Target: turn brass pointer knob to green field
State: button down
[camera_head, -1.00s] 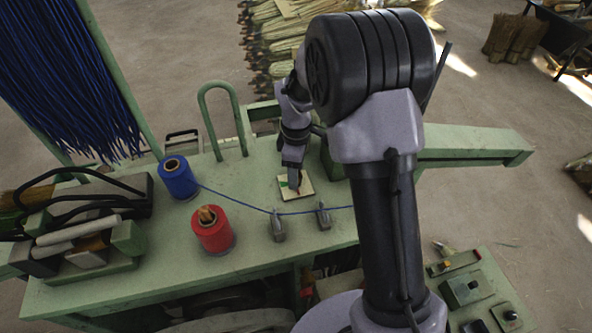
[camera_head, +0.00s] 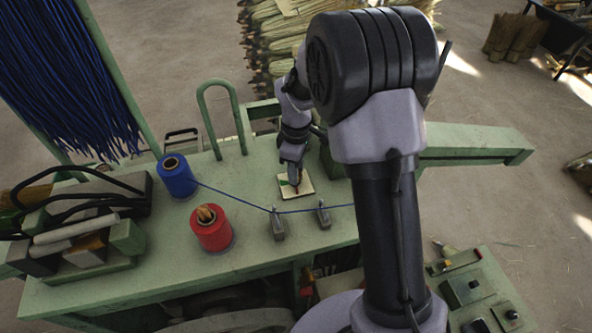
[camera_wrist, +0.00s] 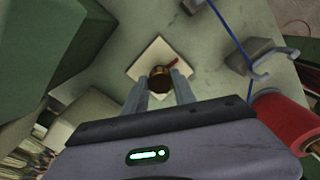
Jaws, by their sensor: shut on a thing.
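The brass knob (camera_wrist: 160,78) sits on a square cream plate (camera_wrist: 148,54) on the green bench. In the wrist view the knob lies between my two fingertips, and my gripper (camera_wrist: 158,88) is shut on it. A red mark (camera_wrist: 172,63) shows on the plate beside the knob. In the head view my gripper (camera_head: 294,183) reaches down onto the plate (camera_head: 308,187), and a small green patch (camera_head: 283,181) shows at its left. The knob is hidden there behind the fingers. I cannot tell where its pointer aims.
A blue spool (camera_head: 178,178) and a red spool (camera_head: 211,230) stand to the left. A blue cord (camera_head: 240,200) runs from the blue spool past two grey guides (camera_head: 277,224) in front of the plate. A green hoop (camera_head: 204,112) rises behind. Bench around the plate is clear.

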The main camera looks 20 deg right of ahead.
jog(key=m+b, duration=0.3)
jog(key=m, duration=0.2)
jog(key=shift+f, duration=0.1)
jog(key=m+b, duration=0.2)
jog(key=m, duration=0.2)
jog(key=shift+m, duration=0.3)
jog(key=m+b, duration=0.2)
jog(key=m, duration=0.3)
jog(key=shift+a+b, duration=0.1)
jog(key=shift+b, duration=0.2)
jog(key=shift+s+m+b, duration=0.1)
jog(key=shift+m+b, duration=0.85)
jog(key=shift+m, duration=1.45)
jog(key=c, duration=1)
grip_release()
